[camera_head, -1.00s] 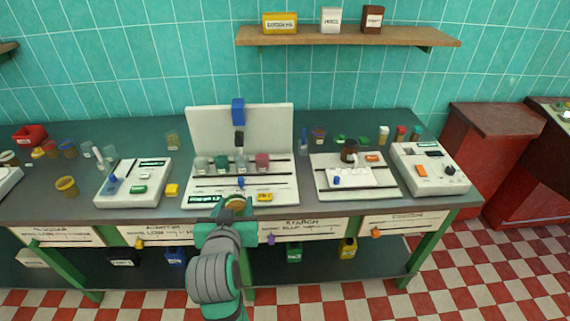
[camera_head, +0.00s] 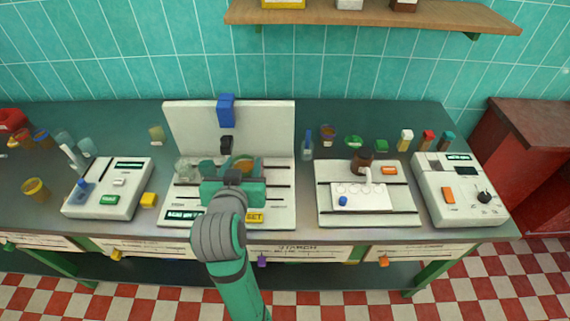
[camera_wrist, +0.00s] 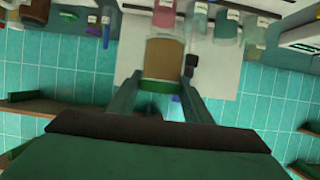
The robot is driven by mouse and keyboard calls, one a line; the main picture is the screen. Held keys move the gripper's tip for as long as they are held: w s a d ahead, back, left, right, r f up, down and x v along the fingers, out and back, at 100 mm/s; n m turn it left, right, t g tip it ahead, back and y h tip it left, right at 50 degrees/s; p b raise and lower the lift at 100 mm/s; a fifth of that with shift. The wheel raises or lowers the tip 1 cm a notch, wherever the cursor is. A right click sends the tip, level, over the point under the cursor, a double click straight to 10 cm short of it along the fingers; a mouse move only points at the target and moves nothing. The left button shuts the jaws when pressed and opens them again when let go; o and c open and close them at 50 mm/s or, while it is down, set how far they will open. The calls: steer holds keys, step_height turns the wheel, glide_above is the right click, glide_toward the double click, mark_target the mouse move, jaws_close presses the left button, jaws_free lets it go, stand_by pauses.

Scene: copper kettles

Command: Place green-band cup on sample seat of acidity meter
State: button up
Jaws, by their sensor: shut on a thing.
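My gripper (camera_head: 237,172) is shut on a cup of brown liquid (camera_wrist: 162,58) with a green band (camera_wrist: 155,86), seen between the two fingers in the wrist view. The cup's orange-brown top (camera_head: 245,162) shows just beyond the gripper in the head view, in front of the large white station. A small white instrument with a screen, a green button and a pale probe (camera_head: 112,190) stands to the left; it looks like the acidity meter. A blue part sits on its left side. I cannot make out its sample seat clearly.
The large white station (camera_head: 190,120) with an upright back panel holds several cups, partly hidden by my arm. A loose amber cup (camera_head: 35,189) stands further left. A tray station (camera_head: 395,208) is right.

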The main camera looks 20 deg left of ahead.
steer(key=shift+w+d+f, duration=0.75)
steer(key=shift+w+f, duration=1.4)
steer(key=shift+w, duration=0.2)
steer(key=shift+w+d+f, duration=0.8)
steer(key=shift+w+f, duration=1.4)
steer(key=shift+w, duration=0.2)
steer(key=shift+w+d+f, duration=0.75)
steer(key=shift+w+f, duration=1.4)
steer(key=shift+w, duration=0.2)
steer(key=shift+f, duration=0.15)
steer(key=o, duration=0.9)
steer(key=shift+s+r, duration=0.2)
steer(key=shift+r, duration=0.05)
steer(key=v, duration=1.1)
steer(key=shift+s+r, duration=0.1)
steer(key=shift+s, duration=0.2)
